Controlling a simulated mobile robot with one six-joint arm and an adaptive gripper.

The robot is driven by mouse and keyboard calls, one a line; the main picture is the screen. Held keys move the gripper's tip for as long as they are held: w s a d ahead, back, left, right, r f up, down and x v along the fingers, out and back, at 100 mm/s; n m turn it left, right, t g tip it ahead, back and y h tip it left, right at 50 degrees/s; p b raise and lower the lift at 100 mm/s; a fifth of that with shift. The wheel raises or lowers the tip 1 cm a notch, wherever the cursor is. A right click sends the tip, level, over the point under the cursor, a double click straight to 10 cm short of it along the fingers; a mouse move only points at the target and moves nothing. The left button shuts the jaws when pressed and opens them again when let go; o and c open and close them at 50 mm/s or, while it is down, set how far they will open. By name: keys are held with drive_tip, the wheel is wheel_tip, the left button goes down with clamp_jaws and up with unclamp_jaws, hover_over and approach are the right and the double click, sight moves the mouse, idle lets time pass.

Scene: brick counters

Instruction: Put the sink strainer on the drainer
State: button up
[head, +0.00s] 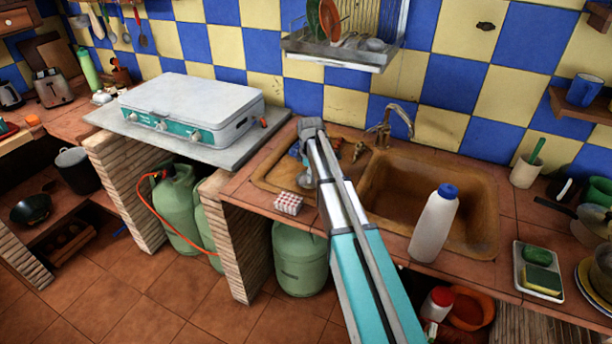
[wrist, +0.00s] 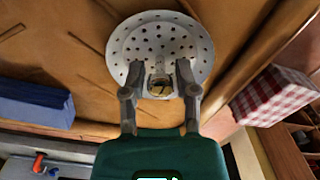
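The sink strainer is a pale, perforated round plate with a brass stem at its centre, large in the wrist view (wrist: 196,45). In the head view a grey part of it (head: 304,181) shows beside my arm. It is over the brown ridged drainer (head: 268,172) left of the basin, which fills the wrist background (wrist: 65,45); contact is hard to judge. My gripper (wrist: 160,65) has a finger on each side of the stem, with narrow gaps showing between fingers and stem. In the head view my gripper is mostly hidden behind my arm.
A red-checked box (head: 288,203) lies at the drainer's front edge, and a blue block (wrist: 35,100) lies on the opposite side. The sink basin (head: 400,205) is to the right, with a white bottle (head: 433,225) in front. A camping stove (head: 190,108) stands left.

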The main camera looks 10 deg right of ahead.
drive_tip(key=shift+o, duration=0.7)
drive_tip(key=shift+r, duration=0.15)
wheel_tip(320, 180, up, 12)
drive_tip(key=p, duration=1.2)
idle(0.4)
drive_tip(key=shift+s, duration=0.15)
drive_tip(key=s+m, duration=1.4)
drive_tip(key=s, duration=1.4)
drive_tip(key=shift+s+a, duration=0.3)
drive_tip(key=shift+a, duration=0.15)
